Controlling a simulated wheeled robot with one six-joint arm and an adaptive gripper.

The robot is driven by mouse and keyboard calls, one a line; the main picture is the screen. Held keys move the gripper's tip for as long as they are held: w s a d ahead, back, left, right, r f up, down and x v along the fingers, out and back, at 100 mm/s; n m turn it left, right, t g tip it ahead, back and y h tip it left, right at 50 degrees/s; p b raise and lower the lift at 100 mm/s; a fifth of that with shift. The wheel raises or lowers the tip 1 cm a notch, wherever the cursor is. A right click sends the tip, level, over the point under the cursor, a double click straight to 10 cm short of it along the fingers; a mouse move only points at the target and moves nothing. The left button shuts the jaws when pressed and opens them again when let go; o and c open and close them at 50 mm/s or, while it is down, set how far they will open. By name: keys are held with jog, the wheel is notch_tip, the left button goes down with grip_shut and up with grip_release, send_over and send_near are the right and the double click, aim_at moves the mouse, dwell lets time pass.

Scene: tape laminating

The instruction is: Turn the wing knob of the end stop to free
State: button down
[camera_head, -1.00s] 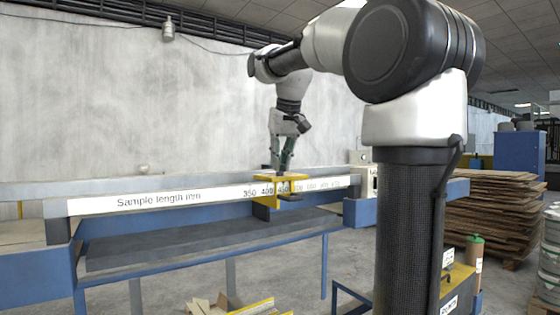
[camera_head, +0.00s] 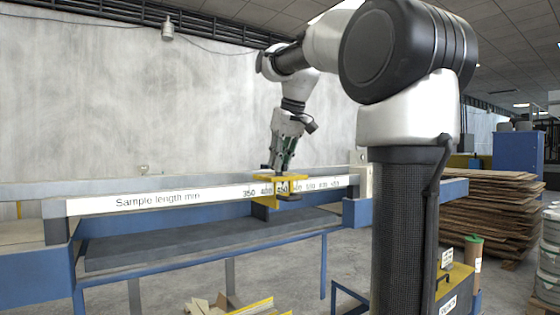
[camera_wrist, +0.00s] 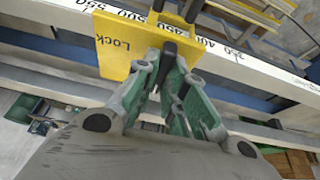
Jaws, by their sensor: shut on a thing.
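The end stop (camera_head: 262,200) is a yellow bracket sitting over the scale rail, around the 450 mark. In the wrist view its yellow plate (camera_wrist: 117,62) carries the word LOCK, left of my fingers. My gripper (camera_head: 279,171) points down onto the top of the end stop. In the wrist view my gripper (camera_wrist: 168,54) has its green and grey fingers closed around the dark wing knob (camera_wrist: 169,47). Most of the knob is hidden between the fingertips, so its exact angle is hard to tell.
The rail (camera_head: 158,199) reads "Sample length mm" and runs across the blue bench frame. A grey shelf (camera_head: 190,240) lies below it. A white block (camera_head: 361,170) stands at the rail's right end. Stacked boards (camera_head: 505,205) are at the right.

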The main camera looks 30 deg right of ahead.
jog(key=c, duration=1.5)
grip_release()
jog(key=v, duration=1.2)
jog(key=shift+m, duration=0.3)
jog(key=s+a+f, duration=0.1)
jog(key=s+f, duration=0.5)
jog(key=f, duration=0.5)
jog(key=s+a+f, duration=0.2)
jog(key=s+f, duration=0.4)
jog(key=f, duration=0.5)
jog(key=s+a+f, duration=0.2)
jog(key=s+f, duration=0.4)
jog(key=f, duration=0.6)
jog(key=shift+s+a, duration=0.1)
jog(key=shift+s, duration=0.3)
